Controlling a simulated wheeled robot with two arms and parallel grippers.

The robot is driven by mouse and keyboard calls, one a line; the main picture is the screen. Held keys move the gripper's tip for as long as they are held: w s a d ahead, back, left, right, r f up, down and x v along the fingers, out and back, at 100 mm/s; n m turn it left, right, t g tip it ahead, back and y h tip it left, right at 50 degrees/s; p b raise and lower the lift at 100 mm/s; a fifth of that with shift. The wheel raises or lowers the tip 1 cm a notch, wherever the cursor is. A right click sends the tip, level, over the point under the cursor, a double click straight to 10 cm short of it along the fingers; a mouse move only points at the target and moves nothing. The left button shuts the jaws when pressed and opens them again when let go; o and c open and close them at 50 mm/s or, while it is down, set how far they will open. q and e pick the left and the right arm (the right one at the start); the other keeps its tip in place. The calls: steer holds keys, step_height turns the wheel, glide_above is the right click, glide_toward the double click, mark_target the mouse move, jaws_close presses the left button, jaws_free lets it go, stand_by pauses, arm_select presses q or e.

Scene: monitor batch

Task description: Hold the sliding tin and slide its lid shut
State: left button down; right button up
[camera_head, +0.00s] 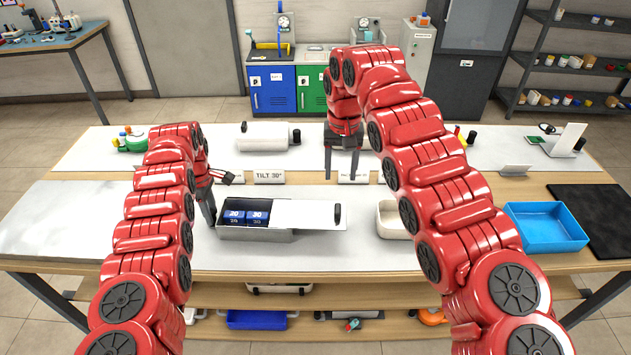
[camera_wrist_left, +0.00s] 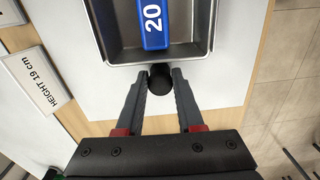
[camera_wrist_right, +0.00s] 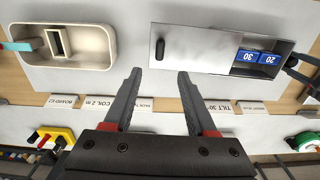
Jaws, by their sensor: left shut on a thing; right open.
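The grey sliding tin (camera_head: 255,234) stands on the table. Its left part is uncovered and shows blue blocks marked 20 and 30 (camera_head: 246,216). Its pale lid (camera_head: 300,214) is slid out to the right, overhanging the tin's right end, with a black knob (camera_head: 337,213) upright near its right edge. My left gripper (camera_head: 211,219) is shut on a black knob (camera_wrist_left: 160,77) on the tin's left end. My right gripper (camera_head: 341,176) is open and empty, above and behind the lid; the tin and lid also show in the right wrist view (camera_wrist_right: 195,48).
A cream container (camera_head: 391,220) stands right of the lid, partly hidden by my right arm. A blue tray (camera_head: 543,228) and dark mat (camera_head: 600,215) lie further right. Small label cards (camera_head: 269,177) stand behind the tin. The table's left side is clear.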

mark_target(338, 208)
steer(key=shift+f, duration=0.25)
steer(key=shift+c, duration=1.2)
step_height(338, 208, down, 12)
steer(key=shift+r, duration=0.2)
steer(key=shift+c, duration=0.3)
jaws_close()
steer(key=shift+o, duration=1.5)
jaws_free()
